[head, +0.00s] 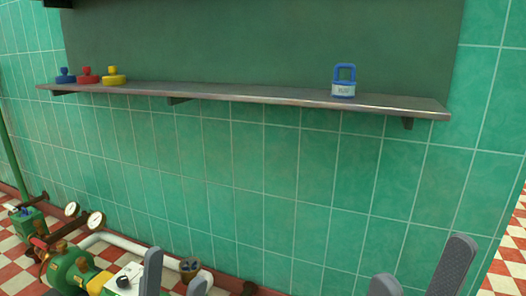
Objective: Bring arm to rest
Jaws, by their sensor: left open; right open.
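My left gripper (176,266) shows at the bottom edge, left of the middle, with two grey fingers apart and nothing seen between them. My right gripper (424,260) shows at the bottom right, its two grey fingers spread wide and nothing seen between them. Both stand well below the wall shelf (230,94) in the picture. The rest of both arms is out of view.
A blue padlock-shaped item (344,90) with a white label stands on the shelf. Blue (65,76), red (88,75) and yellow (114,77) knobbed discs sit at its left end. Green machinery (72,266) with gauges and a white pipe (125,245) is at lower left.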

